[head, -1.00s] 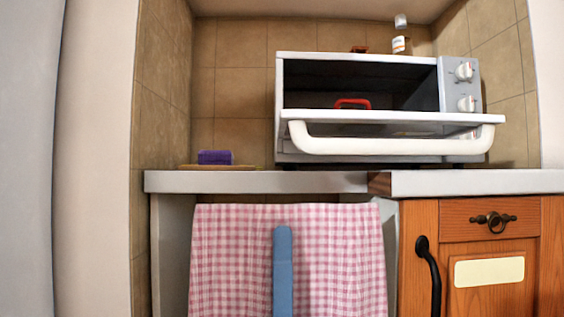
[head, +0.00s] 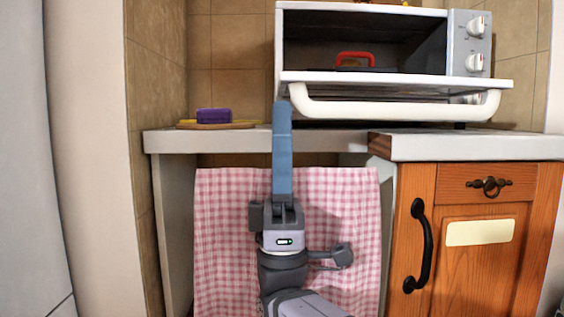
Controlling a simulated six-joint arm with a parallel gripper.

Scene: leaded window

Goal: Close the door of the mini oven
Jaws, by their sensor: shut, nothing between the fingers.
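The white mini oven (head: 279,50) stands on the counter with its door (head: 390,84) folded down and open. The door sticks out toward me, with its thick white handle (head: 400,109) along the front edge. The dark inside of the oven shows above the door, with a red-handled thing (head: 355,59) in it. My gripper (head: 282,108) is shut and empty, its blue fingers pointing up. Its tip appears just left of the handle's left end, below the door's left corner. I cannot tell whether it touches the door.
A purple block (head: 213,116) sits on a round wooden board (head: 245,125) at the left of the counter (head: 220,142). A pink checked cloth (head: 225,220) hangs below, behind my arm. A wooden cabinet (head: 480,260) with a black handle stands at the right.

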